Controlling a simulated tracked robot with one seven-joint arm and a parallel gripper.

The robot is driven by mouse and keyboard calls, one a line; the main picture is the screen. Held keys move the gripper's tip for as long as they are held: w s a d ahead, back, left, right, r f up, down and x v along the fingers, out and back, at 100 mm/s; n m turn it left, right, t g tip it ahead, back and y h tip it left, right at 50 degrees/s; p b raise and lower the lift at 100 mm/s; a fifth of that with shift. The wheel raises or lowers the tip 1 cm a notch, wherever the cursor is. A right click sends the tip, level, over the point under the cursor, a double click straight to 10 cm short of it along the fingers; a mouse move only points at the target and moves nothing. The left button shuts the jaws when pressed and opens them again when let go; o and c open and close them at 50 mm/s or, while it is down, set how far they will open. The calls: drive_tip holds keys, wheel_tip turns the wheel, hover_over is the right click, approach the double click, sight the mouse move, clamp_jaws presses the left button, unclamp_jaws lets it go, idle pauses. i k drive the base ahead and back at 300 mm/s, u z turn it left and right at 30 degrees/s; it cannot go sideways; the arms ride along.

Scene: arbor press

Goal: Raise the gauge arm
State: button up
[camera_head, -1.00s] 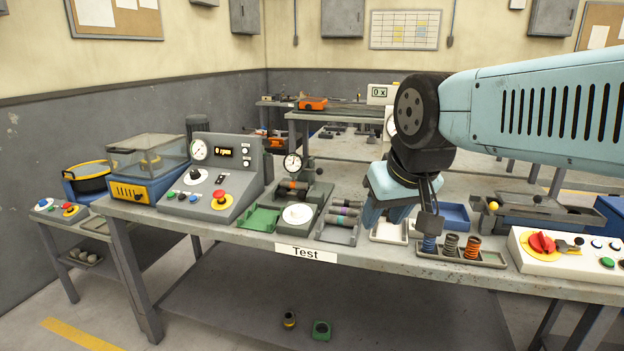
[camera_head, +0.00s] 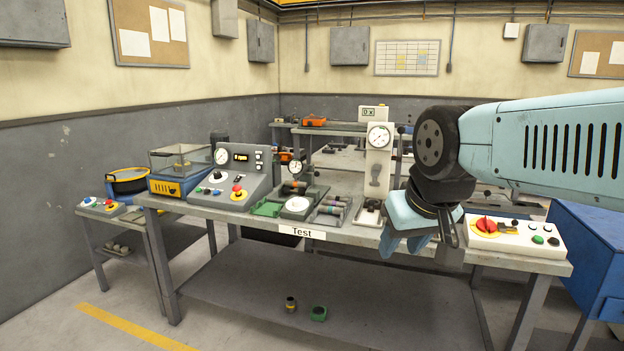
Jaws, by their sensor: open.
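A small round dial gauge (camera_head: 295,167) sits on a dark stand near the middle of the Test bench. A white round plate (camera_head: 297,204) is in front of and below it. The gauge's arm is too small to make out clearly. My gripper (camera_head: 404,246) points down in front of the bench's front edge, to the right of the gauge stand and apart from it. Its two light blue fingers are spread with nothing seen between them. My wrist hides part of the bench behind it.
A white upright press with a larger dial (camera_head: 379,137) stands right of the gauge. A grey console (camera_head: 240,175) stands left. A green tray (camera_head: 267,208) and a tray of dark cylinders (camera_head: 332,211) flank the plate. A white control box (camera_head: 515,236) lies right.

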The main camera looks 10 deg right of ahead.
sight(317, 174)
drive_tip(key=u, duration=0.35)
drive_tip(key=i, duration=2.05)
drive_tip(key=z, duration=0.7)
drive_tip(key=k, duration=0.9)
drive_tip(key=z, duration=0.15)
drive_tip(key=i, duration=0.9)
drive_tip(key=u, duration=0.1)
